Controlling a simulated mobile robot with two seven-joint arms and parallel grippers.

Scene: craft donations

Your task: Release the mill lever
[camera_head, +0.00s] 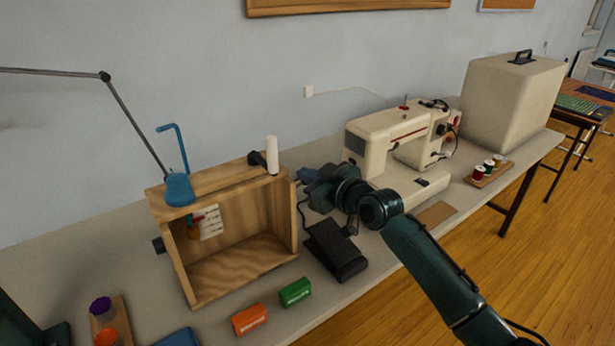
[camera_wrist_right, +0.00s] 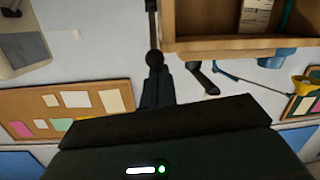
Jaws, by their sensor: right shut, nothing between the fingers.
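The mill is an open-fronted wooden box (camera_head: 245,262) on the table, with a blue cup (camera_head: 180,190) and a bent blue crank (camera_head: 183,150) on top. In the right wrist view a dark rod with a round knob (camera_wrist_right: 154,58), which looks like the lever, hangs beside the box's wooden edge (camera_wrist_right: 225,44). My right gripper (camera_head: 304,174) is at the box's right side, shut and empty. In the wrist view its fingertips (camera_wrist_right: 155,75) are right by the knob; whether they touch it I cannot tell. In the head view the lever is hidden.
A sewing machine (camera_head: 372,150) stands to the right of my right gripper, and a black foot pedal (camera_head: 337,250) lies below it. Green (camera_head: 295,292) and orange (camera_head: 250,319) blocks lie before the box. A white spool (camera_head: 272,155) stands on top. A lamp arm (camera_head: 135,125) rises behind.

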